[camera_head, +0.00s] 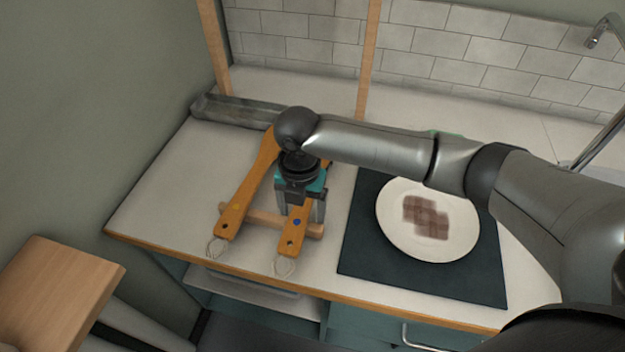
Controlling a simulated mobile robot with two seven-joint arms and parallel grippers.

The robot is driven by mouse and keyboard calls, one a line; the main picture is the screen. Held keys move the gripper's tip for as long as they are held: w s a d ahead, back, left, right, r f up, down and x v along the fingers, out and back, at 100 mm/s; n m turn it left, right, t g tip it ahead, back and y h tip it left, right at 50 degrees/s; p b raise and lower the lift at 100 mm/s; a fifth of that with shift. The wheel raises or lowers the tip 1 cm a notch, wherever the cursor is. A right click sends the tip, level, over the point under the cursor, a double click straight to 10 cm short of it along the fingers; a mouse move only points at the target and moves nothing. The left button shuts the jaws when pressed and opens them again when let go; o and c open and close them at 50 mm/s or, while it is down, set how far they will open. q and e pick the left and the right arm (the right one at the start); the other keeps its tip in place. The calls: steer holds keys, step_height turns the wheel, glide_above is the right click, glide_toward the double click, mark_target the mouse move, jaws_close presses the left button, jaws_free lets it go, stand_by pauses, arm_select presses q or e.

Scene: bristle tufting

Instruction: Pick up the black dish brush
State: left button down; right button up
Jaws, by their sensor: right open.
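Two brushes with orange-brown wooden handles and hanging loops lie on the counter, their near ends across a wooden bar (260,219). The left handle (242,195) shows along most of its length. The right handle (292,237) has a blue dot, and its far part is hidden under my right arm. Neither brush head shows clearly, so I cannot tell which one is black. My right gripper (300,212) is open and points down over the right handle, with its fingers on either side of it. I cannot tell whether they touch it. My left gripper is out of view.
A white plate (462,245) with brown smears lies on a dark mat (374,262) at right. A grey marbled bar (235,111) lies at the back left. Wooden posts (369,60) stand behind. The counter's left part is clear.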

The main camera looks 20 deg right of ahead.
jaws_close()
stand_by(0.6)
